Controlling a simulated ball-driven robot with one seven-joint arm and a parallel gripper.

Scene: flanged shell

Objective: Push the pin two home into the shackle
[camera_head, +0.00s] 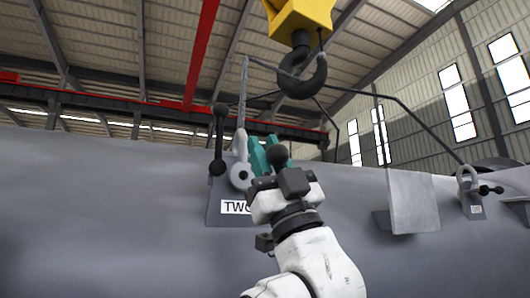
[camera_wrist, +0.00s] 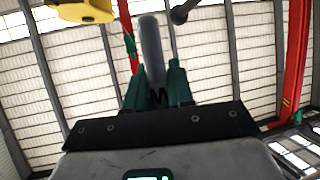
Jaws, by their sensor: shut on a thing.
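The shackle (camera_head: 240,153) is a grey fitting with a round eye, at the lug plate marked TWO (camera_head: 218,205) on the big grey shell. My gripper (camera_head: 266,152) has teal fingers and is just right of it. In the wrist view the fingers (camera_wrist: 157,88) are shut on a light grey rod, which looks like pin two (camera_wrist: 151,50). How far the pin sits in the shackle is hidden.
A dark bar with black ball ends (camera_head: 217,168) stands upright just left of the shackle. A crane hook (camera_head: 303,76) hangs above with sling lines running down. A square plate (camera_head: 412,202) and another shackle (camera_head: 467,177) are on the shell to the right.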

